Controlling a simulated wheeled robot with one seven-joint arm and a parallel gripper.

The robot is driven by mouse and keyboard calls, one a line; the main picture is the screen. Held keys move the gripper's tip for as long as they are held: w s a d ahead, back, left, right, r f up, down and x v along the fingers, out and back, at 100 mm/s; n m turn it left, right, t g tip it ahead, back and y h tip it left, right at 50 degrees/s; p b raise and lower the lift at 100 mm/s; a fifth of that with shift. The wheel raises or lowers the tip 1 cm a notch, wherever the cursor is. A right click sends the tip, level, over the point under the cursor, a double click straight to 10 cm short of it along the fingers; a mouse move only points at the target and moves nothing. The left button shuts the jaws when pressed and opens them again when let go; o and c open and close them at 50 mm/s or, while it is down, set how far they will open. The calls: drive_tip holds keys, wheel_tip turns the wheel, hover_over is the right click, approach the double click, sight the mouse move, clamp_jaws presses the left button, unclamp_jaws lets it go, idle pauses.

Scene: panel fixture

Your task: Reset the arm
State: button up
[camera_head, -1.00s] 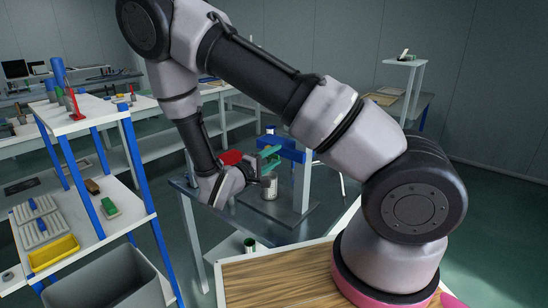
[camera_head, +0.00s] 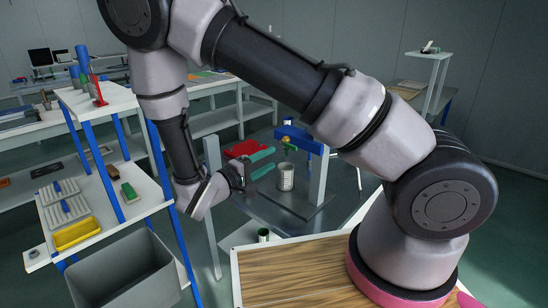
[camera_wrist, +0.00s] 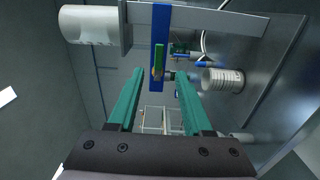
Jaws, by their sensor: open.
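My gripper (camera_head: 264,163) has green fingers and is open, with nothing between its fingers. In the head view it hangs over the grey metal table (camera_head: 345,205), left of the fixture's blue beam (camera_head: 300,139) and its pale post (camera_head: 319,176). A ribbed silver can (camera_head: 286,177) stands on the table just right of the fingers. In the wrist view the open gripper (camera_wrist: 160,78) points toward the blue beam (camera_wrist: 161,50). The can (camera_wrist: 222,81) is right of the fingers there, clear of them. A red piece (camera_head: 243,149) shows behind the gripper.
A white shelf with blue legs (camera_head: 99,103) stands at the left, with a yellow tray (camera_head: 76,234) on its lower level. A grey bin (camera_head: 122,268) is at the front left. A wooden top (camera_head: 290,272) lies in front. A small dark green can (camera_head: 263,235) stands below the table.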

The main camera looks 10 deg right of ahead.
drive_tip(key=s+d+r+m+g+y, duration=0.6)
drive_tip(key=d+r+m+g+y, duration=0.15)
drive_tip(key=d+r+g, duration=0.4)
drive_tip(key=s+r+m+t+y, duration=0.2)
drive_tip(key=s+r+t+y, duration=0.1)
drive_tip(key=r, duration=0.6)
drive_tip(key=s+d+r+m+t+y, duration=0.1)
drive_tip(key=s+r+t+y, duration=0.2)
drive_tip(key=r, duration=0.6)
drive_tip(key=t+y, duration=0.2)
drive_tip(key=y, duration=0.1)
drive_tip(key=shift+m, duration=0.35)
drive_tip(key=shift+r, duration=0.1)
idle(4.3)
